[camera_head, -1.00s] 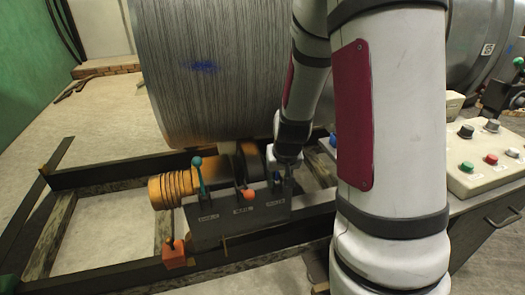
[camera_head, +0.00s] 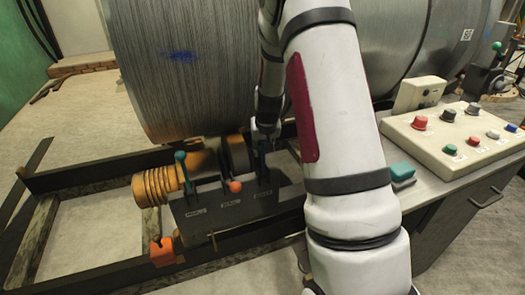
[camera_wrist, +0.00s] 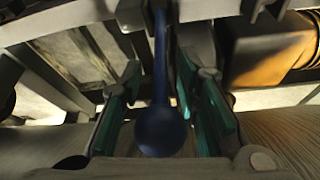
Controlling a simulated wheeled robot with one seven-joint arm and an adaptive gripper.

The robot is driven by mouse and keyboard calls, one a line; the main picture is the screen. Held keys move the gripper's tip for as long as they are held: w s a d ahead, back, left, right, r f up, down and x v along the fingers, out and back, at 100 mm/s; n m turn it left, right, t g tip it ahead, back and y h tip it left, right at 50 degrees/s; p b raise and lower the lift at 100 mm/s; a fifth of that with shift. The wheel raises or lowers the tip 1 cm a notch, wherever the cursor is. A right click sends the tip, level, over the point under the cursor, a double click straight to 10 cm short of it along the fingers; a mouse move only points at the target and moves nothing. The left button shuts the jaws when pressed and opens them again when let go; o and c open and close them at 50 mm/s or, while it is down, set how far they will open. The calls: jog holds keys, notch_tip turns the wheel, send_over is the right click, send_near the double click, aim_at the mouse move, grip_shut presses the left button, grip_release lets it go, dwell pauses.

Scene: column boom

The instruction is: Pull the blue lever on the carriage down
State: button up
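The blue lever (camera_wrist: 158,88) shows in the wrist view as a dark blue rod ending in a round knob (camera_wrist: 160,133). My gripper (camera_wrist: 166,122) is open, with one teal finger pad on each side of the knob and visible gaps between. In the head view, my gripper (camera_head: 264,138) is over the right end of the dark lever box (camera_head: 225,222) on the carriage. Only a small dark blue part of the lever (camera_head: 262,162) shows below it there, so its tilt is hard to tell.
A teal-knobbed lever (camera_head: 182,168) stands up at the box's left, and an orange-knobbed lever (camera_head: 235,187) is at its middle. A control panel (camera_head: 450,135) with several buttons is at right.

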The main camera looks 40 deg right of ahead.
jog(key=shift+x, duration=0.8)
jog(key=shift+c, duration=0.6)
grip_shut()
